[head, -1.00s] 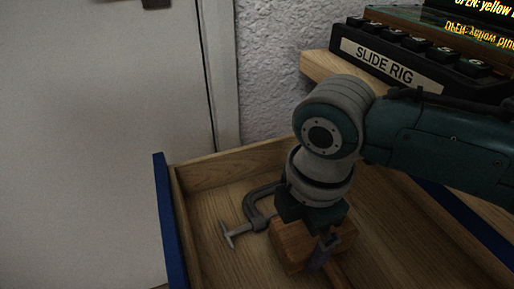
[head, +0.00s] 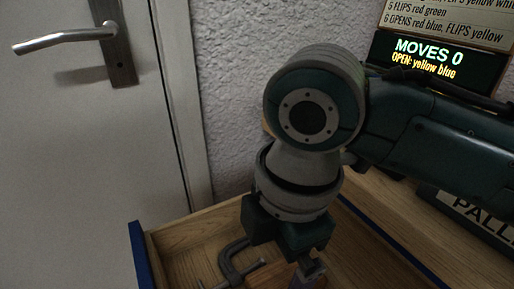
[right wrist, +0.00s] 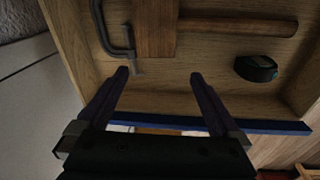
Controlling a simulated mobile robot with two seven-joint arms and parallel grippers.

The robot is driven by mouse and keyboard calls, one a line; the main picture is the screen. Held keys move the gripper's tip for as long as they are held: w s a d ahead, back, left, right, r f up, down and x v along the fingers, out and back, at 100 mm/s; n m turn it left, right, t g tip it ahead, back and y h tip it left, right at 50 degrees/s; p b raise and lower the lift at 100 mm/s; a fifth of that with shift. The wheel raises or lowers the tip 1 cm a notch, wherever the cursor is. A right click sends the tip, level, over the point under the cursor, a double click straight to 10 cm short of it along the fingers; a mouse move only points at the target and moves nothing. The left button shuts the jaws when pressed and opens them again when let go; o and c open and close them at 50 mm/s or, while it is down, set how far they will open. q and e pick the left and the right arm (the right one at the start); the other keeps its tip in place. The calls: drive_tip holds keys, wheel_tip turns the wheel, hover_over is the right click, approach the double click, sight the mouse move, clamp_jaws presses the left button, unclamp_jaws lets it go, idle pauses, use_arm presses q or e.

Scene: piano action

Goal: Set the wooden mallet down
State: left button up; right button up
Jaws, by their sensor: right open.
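The wooden mallet lies on the floor of the open wooden drawer, its block head (right wrist: 155,28) and its handle (right wrist: 240,27) both showing in the right wrist view. In the head view only part of the mallet head (head: 268,277) shows at the bottom edge, partly behind my right gripper (head: 306,272). In the right wrist view my right gripper (right wrist: 160,76) is open and empty, its fingertips apart from the mallet. My left gripper is not in view.
A grey C-clamp (right wrist: 116,36) lies beside the mallet head, and a small black rounded object (right wrist: 256,68) lies near the handle. The drawer has a blue front edge (head: 141,258). A door (head: 75,150) stands at left. A lit sign (head: 428,58) reads "MOVES 0".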

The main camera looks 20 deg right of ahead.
drive_tip(key=s+a+m+y, duration=0.2)
drive_tip(key=s+a+m, duration=0.1)
drive_tip(key=s+m, duration=0.15)
drive_tip(key=s+d+r+m+t+h, duration=0.1)
drive_tip(key=s+d+m+t+h, duration=0.1)
drive_tip(key=s+d+m, duration=0.6)
drive_tip(key=d+m, duration=0.1)
drive_tip(key=m, duration=0.2)
drive_tip(key=shift+r+t, duration=0.2)
drive_tip(key=shift+t, duration=0.1)
drive_tip(key=shift+s, duration=0.15)
